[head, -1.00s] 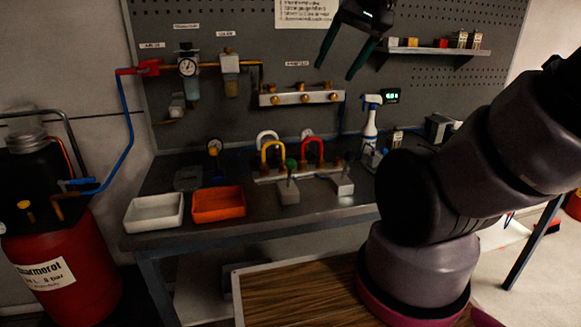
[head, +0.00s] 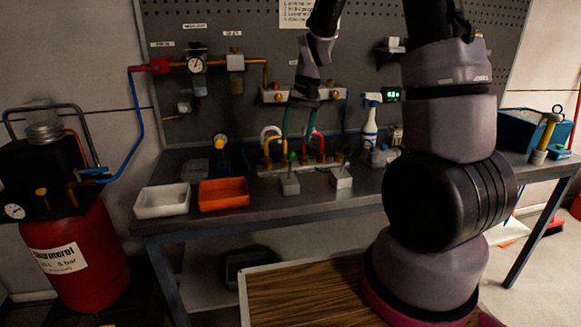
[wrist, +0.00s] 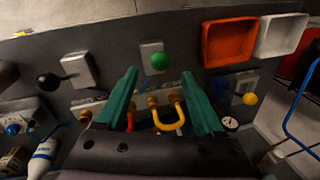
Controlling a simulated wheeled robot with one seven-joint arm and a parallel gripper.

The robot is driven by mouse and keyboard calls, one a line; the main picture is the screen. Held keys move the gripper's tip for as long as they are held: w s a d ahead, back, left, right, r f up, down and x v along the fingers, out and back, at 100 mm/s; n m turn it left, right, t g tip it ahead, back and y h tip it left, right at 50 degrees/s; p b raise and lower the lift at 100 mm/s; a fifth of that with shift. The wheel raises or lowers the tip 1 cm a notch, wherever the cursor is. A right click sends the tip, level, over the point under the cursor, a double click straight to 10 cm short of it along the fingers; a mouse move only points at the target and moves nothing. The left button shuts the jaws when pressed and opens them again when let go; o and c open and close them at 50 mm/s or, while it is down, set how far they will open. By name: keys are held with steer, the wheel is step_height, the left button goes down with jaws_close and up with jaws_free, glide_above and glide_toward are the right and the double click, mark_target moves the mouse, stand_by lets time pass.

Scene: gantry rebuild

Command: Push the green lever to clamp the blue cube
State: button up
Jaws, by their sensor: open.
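The green lever shows as a green ball knob (wrist: 159,61) in the wrist view, in front of a grey block. In the head view the green knob (head: 292,156) stands above its grey block (head: 290,185) on the bench. My gripper (head: 296,142) is open, fingers pointing down, over the lever area. In the wrist view its two green fingers (wrist: 160,72) are spread, with the green knob between and just beyond the tips. Nothing is between the fingers that I can see held; contact with the knob cannot be told. I cannot make out the blue cube in either view.
Yellow (wrist: 165,118) and red hose loops stand close to the fingers. A black-knobbed lever (wrist: 48,82) and a yellow knob (wrist: 250,98) flank the green one. White (head: 162,200) and orange (head: 223,193) trays sit left on the bench; a spray bottle (head: 370,128) stands right.

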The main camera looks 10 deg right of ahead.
mark_target(290, 167)
steer(key=f, duration=0.3)
steer(key=a+f, duration=0.1)
steer(key=f, duration=0.3)
steer(key=a+f, duration=0.1)
steer(key=f, duration=0.2)
steer(key=shift+w+f, duration=0.15)
steer(key=shift+f, duration=0.05)
jaws_close()
stand_by(1.1)
